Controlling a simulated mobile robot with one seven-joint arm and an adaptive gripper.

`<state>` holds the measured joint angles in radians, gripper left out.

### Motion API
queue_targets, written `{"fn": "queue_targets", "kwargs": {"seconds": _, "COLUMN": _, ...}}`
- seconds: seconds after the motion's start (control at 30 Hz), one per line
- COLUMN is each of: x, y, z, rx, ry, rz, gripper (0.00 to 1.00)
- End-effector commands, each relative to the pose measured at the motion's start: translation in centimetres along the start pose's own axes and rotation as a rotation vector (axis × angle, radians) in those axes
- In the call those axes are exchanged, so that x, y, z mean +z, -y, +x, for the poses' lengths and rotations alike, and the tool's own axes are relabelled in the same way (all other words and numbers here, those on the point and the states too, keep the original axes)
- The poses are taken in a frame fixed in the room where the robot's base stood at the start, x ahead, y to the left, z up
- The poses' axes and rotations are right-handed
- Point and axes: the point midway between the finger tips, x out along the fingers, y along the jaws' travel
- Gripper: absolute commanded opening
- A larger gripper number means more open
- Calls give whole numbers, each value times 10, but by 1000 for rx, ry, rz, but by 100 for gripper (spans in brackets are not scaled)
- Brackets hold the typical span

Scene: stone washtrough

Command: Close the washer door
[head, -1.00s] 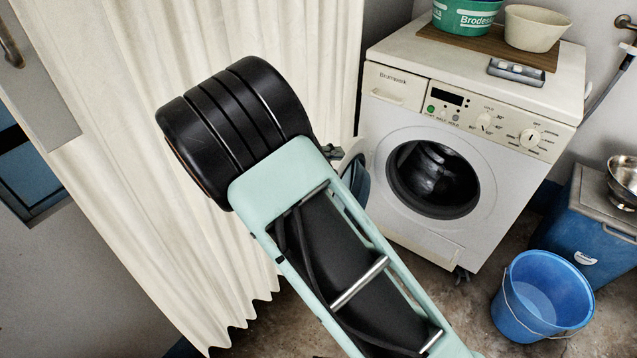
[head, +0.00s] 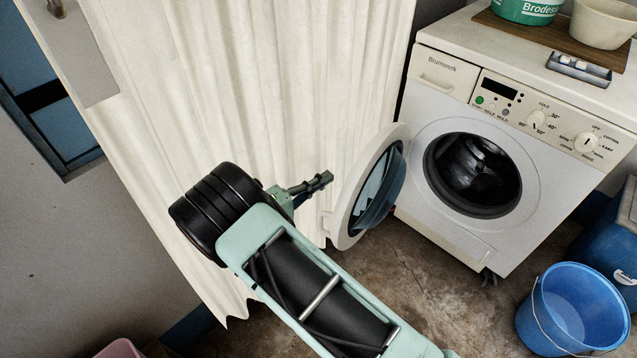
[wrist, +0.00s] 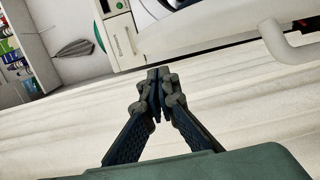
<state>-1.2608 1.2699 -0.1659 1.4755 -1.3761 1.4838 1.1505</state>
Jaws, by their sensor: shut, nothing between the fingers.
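The washer (head: 515,135) is a white front-loader at the right in the head view, with a dark drum opening. Its round door (head: 369,187) stands wide open, swung out to the left on the side by the curtain. The door has a white rim and dark glass. My gripper (head: 329,178) is shut and empty, just left of the door's outer rim, apparently with a small gap. In the wrist view my gripper (wrist: 158,80) shows closed fingers. A white curved part at the upper right (wrist: 290,45) seems to be the door's rim and handle.
A cream curtain (head: 250,90) hangs close behind my arm. A blue bucket (head: 572,310) stands on the floor at lower right, beside a blue box (head: 610,240). A green tub (head: 527,10), a pale bowl (head: 601,22) and a small tray (head: 578,68) sit on the washer top.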

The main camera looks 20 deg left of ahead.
Motion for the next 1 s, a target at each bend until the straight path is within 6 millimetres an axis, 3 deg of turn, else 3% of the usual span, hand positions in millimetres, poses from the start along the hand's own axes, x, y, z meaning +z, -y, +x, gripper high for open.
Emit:
{"fn": "queue_targets", "kwargs": {"seconds": 0.1, "x": 1, "y": 2, "z": 24, "rx": 0, "ry": 3, "rz": 0, "gripper": 0}}
{"fn": "queue_targets", "kwargs": {"seconds": 0.33, "x": 0, "y": 1, "z": 52, "rx": -1, "ry": 2, "rz": 0, "gripper": 0}}
{"fn": "queue_targets", "kwargs": {"seconds": 1.0, "x": 2, "y": 0, "z": 59, "rx": -1, "ry": -5, "rz": 1, "gripper": 0}}
